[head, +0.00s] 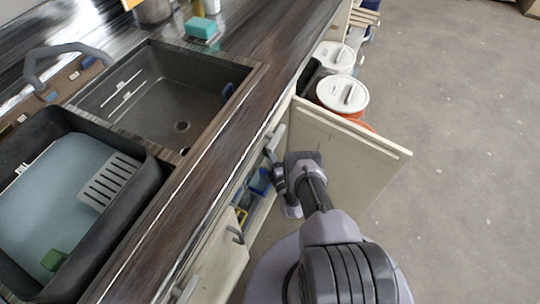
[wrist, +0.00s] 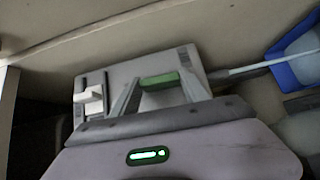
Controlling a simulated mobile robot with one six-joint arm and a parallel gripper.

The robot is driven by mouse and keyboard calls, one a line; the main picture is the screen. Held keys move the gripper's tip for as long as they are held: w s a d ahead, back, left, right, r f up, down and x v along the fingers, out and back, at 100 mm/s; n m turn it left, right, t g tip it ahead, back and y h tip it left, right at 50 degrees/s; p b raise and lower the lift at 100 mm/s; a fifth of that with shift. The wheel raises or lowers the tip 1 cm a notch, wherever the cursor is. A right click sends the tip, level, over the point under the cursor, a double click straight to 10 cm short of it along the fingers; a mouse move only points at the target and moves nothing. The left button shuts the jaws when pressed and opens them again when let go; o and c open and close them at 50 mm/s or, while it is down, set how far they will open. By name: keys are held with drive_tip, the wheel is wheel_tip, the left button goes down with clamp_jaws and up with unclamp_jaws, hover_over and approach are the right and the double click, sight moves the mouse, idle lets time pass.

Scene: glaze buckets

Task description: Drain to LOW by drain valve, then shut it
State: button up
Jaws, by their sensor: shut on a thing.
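My gripper (wrist: 160,86) is shut on a green handle (wrist: 158,79) in front of a grey panel under the counter, in the wrist view. I cannot tell for sure whether the valve is open or shut. A white lever-like part (wrist: 92,100) sits on the panel to the left of the handle. In the head view, my arm reaches into the open cabinet below the sink, and my fingertips are hidden. A black tub (head: 145,190) at the left holds pale blue-grey liquid (head: 60,195). A white label shows on its left inner wall, but no LOW mark is readable.
An empty grey sink basin (head: 165,95) is beside the tub. A slotted pale piece (head: 110,180) and a green block (head: 53,260) are in the tub. The open cabinet door (head: 360,150) stands right of my arm. White-lidded buckets (head: 345,93) stand behind it. Floor at right is clear.

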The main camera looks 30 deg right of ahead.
drive_tip(key=shift+n+t, duration=0.3)
drive_tip(key=o, duration=1.4)
drive_tip(key=shift+s, duration=0.1)
